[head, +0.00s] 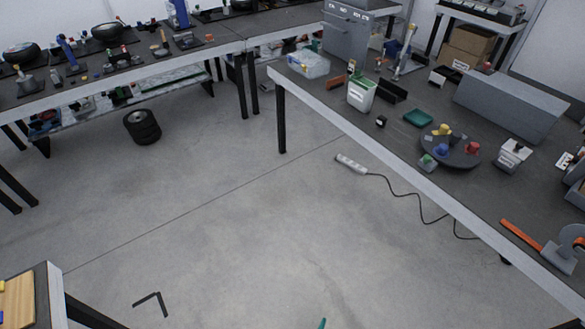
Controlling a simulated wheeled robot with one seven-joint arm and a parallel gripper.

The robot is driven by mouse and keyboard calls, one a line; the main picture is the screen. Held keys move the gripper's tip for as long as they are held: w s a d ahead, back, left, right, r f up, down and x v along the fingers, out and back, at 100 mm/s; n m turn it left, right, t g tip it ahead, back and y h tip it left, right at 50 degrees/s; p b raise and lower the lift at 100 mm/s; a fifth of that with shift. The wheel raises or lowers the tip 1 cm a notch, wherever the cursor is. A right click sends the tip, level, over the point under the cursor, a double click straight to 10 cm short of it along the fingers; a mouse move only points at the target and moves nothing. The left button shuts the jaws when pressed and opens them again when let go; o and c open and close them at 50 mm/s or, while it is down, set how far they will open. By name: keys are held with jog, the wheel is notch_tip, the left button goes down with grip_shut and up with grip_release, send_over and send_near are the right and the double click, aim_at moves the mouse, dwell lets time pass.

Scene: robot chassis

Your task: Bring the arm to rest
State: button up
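My gripper and arm do not show clearly in the head view, so I cannot see how the gripper stands or whether it holds anything. A small green tip (322,324) shows at the bottom edge; I cannot tell what it belongs to. The task names no other object.
A long workbench (330,112) with bins, a round turntable (450,146) and tools runs along the right. Another bench (130,66) stands at the back left. A power strip (351,163) with a cable and a black roll (142,127) lie on the floor. The middle floor is clear.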

jog(key=s+a+r+n+t+y, duration=0.1)
jog(key=s+a+r, duration=0.3)
jog(key=r, duration=0.5)
jog(key=s+a+r+n+t+y, duration=0.1)
jog(key=s+a+r+n+t, duration=0.1)
jog(key=r, duration=0.6)
jog(key=s+a+r+n+t+y, duration=0.1)
jog(key=s+a+r+n+y, duration=0.1)
jog(key=s+a+r, duration=0.5)
notch_tip(320, 180, up, 3)
jog(key=shift+s+f+n+t, duration=0.15)
jog(key=shift+s+n+t, duration=0.35)
jog(key=shift+n, duration=0.3)
